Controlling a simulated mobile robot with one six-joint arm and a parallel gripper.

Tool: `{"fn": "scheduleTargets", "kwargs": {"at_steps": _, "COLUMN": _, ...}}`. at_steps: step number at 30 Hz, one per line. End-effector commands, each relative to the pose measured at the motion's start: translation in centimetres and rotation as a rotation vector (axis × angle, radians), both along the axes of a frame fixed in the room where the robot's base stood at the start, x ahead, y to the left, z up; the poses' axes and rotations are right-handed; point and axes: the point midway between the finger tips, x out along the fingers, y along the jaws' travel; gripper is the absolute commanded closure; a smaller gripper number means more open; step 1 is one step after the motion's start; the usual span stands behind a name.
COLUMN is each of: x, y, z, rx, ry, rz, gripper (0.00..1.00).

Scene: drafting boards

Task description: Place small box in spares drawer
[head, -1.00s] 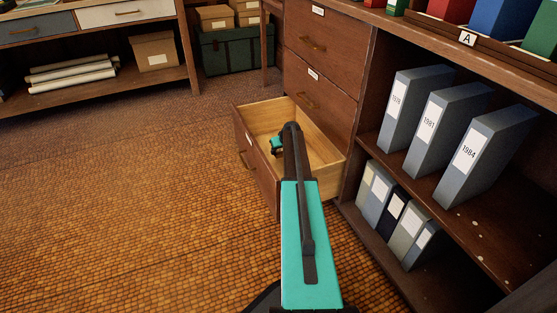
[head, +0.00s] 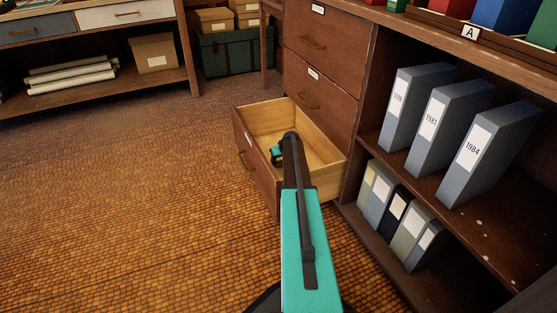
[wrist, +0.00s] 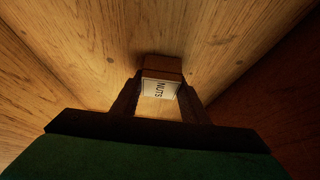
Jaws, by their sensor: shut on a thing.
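The open drawer (head: 258,163) is the bottom one of the wooden cabinet, with a pale wood inside. My arm reaches over its front, and my gripper (wrist: 160,95) is down inside it. In the wrist view my gripper is shut on a small brown box (wrist: 163,64) with a white label reading "NUTS". Wooden drawer walls surround the box. I cannot tell whether the box touches the drawer bottom. In the head view my arm hides the box and the fingertips.
Two shut drawers (head: 318,87) are above the open one. Shelves of binders (head: 436,123) stand to the right. A low table with paper rolls (head: 72,75) and a box (head: 154,53) is at the back left. The floor (head: 120,220) on the left is clear.

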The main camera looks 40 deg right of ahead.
Motion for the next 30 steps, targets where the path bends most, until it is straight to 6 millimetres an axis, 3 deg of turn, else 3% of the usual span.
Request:
{"fn": "scheduleTargets", "kwargs": {"at_steps": 7, "x": 0.1, "y": 0.0, "z": -0.2, "rx": -0.001, "ry": 0.0, "rz": 0.001, "gripper": 0.87}}
{"fn": "scheduleTargets", "kwargs": {"at_steps": 8, "x": 0.1, "y": 0.0, "z": -0.3, "rx": -0.001, "ry": 0.0, "rz": 0.001, "gripper": 0.58}}
{"fn": "scheduleTargets", "kwargs": {"at_steps": 11, "x": 0.1, "y": 0.1, "z": -0.2, "rx": -0.001, "ry": 0.0, "rz": 0.001, "gripper": 0.41}}
{"fn": "scheduleTargets", "kwargs": {"at_steps": 23, "x": 0.2, "y": 0.2, "z": 0.0, "rx": 0.0, "ry": 0.0, "rz": 0.002, "gripper": 0.41}}
{"fn": "scheduleTargets", "kwargs": {"at_steps": 30, "x": -0.7, "y": 0.6, "z": 1.6, "rx": -0.001, "ry": -0.001, "rz": 0.002, "gripper": 0.41}}
